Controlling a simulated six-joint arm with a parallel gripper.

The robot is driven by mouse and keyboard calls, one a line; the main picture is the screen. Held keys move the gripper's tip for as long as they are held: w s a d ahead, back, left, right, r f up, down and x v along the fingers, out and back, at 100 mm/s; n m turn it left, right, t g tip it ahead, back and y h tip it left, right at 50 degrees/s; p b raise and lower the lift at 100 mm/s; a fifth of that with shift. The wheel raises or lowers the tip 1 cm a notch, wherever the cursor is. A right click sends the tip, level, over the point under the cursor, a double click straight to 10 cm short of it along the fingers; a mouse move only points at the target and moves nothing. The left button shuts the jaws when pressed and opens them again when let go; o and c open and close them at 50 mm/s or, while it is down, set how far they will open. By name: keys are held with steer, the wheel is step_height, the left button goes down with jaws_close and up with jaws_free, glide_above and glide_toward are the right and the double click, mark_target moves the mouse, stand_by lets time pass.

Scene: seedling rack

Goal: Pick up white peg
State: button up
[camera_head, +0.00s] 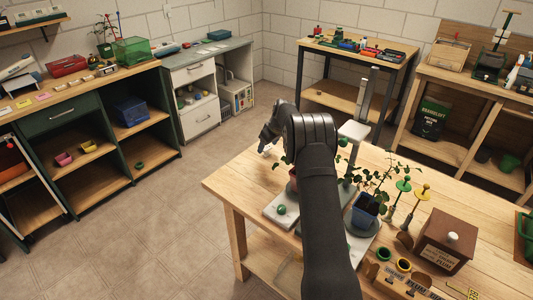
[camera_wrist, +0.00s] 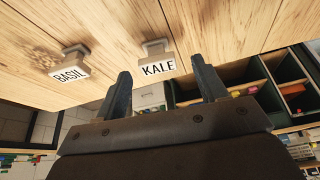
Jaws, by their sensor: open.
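I cannot clearly make out a white peg in either view. My gripper (camera_head: 268,136) is at the end of the dark arm, over the left back part of the wooden bench (camera_head: 239,184). In the wrist view my gripper (camera_wrist: 163,85) has its two fingers wide apart with nothing between them. Beyond the fingers, a white KALE label (camera_wrist: 158,68) on a small holder shows near the gap. A white BASIL label (camera_wrist: 70,74) on a like holder is to its left. A small pale thing (camera_head: 265,149) lies by the gripper, too small to tell.
A plant in a blue pot (camera_head: 364,211) and another in a reddish pot (camera_head: 293,173) stand close to my arm. The bench's left front corner is clear.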

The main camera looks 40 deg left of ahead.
mark_target(267, 148)
steer(key=shift+x, duration=1.7)
steer(key=shift+w, duration=0.1)
steer(key=c, duration=1.1)
